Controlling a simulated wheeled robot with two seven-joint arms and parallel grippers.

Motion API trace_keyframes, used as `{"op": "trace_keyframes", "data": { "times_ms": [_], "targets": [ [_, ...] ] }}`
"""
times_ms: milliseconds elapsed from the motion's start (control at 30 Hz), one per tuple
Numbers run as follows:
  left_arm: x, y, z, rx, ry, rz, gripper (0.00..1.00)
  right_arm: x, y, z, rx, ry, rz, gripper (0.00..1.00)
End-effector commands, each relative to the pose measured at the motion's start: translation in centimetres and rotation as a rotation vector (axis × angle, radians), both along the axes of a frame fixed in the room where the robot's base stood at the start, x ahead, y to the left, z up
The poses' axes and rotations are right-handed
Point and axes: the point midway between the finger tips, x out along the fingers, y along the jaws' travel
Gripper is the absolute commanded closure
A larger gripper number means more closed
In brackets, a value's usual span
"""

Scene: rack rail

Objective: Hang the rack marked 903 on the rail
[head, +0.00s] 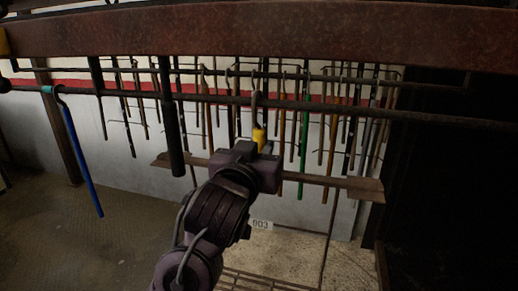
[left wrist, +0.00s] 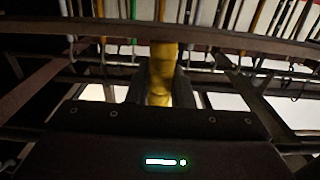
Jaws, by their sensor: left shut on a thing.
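My left gripper (head: 258,150) is shut on a yellow grip (head: 259,135), with a pale hook (head: 254,103) rising above it. The yellow grip also shows between the fingers in the left wrist view (left wrist: 161,75). A white label reading 903 (head: 262,225) shows just below the gripper, partly beside my arm. A long brown crossbar (head: 335,182) passes behind the gripper; its middle is hidden. The dark rail (head: 430,114) runs across the head view, and the hook overlaps it in the picture. I cannot tell whether hook and rail touch. My right gripper is out of view.
A rusty beam (head: 300,30) crosses above the rail. A blue rod (head: 82,160) hangs on a hook at left, and a thick dark bar (head: 172,130) hangs left of the gripper. Several coloured rods hang behind. Open floor (head: 50,240) lies at lower left.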

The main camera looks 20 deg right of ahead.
Motion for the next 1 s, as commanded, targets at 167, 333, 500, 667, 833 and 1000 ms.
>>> {"op": "trace_keyframes", "data": {
  "times_ms": [167, 333, 500, 667, 833, 1000],
  "targets": [
    [0.0, 0.0, -0.2, -0.003, -0.003, -0.001, 1.0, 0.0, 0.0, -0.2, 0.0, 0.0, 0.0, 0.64],
    [0.0, 0.0, -0.3, -0.003, -0.003, -0.001, 0.75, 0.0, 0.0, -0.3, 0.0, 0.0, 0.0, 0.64],
    [0.0, 0.0, -0.3, -0.002, -0.001, -0.001, 0.54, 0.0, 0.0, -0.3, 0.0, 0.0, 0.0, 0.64],
    [0.0, 0.0, -0.4, -0.001, -0.001, 0.0, 0.54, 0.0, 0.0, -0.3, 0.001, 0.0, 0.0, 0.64],
    [-0.4, 0.3, -0.6, 0.001, 0.001, 0.0, 0.54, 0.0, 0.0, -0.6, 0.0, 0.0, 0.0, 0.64],
    [-2.6, 1.7, -0.8, -0.001, -0.001, -0.002, 0.54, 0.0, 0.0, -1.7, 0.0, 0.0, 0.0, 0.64]
  ]
}}
